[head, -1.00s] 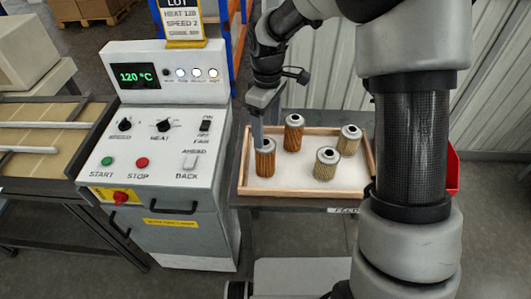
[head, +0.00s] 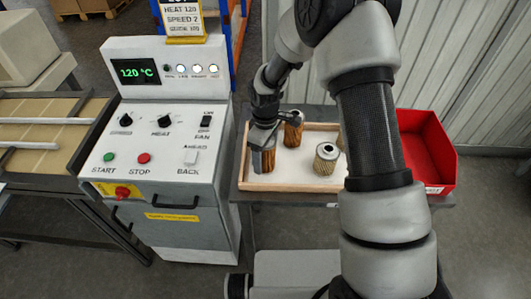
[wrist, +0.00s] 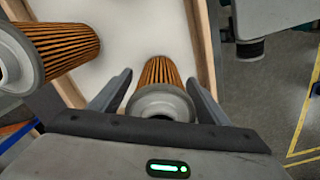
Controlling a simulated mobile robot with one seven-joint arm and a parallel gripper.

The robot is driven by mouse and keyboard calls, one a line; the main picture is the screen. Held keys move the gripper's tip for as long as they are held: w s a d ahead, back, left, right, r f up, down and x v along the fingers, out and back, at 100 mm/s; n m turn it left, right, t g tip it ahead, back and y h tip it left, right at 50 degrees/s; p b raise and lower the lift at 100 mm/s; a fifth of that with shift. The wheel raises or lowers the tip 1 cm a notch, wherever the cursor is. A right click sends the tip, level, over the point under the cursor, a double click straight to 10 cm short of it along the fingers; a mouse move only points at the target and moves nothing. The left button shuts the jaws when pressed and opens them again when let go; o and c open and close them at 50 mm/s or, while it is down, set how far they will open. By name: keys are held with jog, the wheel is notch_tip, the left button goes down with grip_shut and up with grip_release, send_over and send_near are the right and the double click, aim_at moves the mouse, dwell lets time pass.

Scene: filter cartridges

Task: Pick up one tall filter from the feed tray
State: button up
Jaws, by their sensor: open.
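The feed tray (head: 300,188) is a shallow wooden-rimmed tray with a white floor. A tall orange pleated filter (head: 266,162) with a grey cap stands upright in its front left part. My gripper (head: 263,145) is over this filter, which is partly hidden by it. In the wrist view my open fingers (wrist: 159,76) stand on either side of the same filter (wrist: 160,72), with gaps visible at both sides. A second tall orange filter (head: 293,130) stands behind it and shows at the left of the wrist view (wrist: 66,46).
A shorter beige filter (head: 326,160) stands to the right in the tray. Another (head: 341,140) is mostly hidden behind my arm. A red bin (head: 425,150) is right of the tray. The control console (head: 160,140) stands close on the left.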

jog(key=c, duration=1.1)
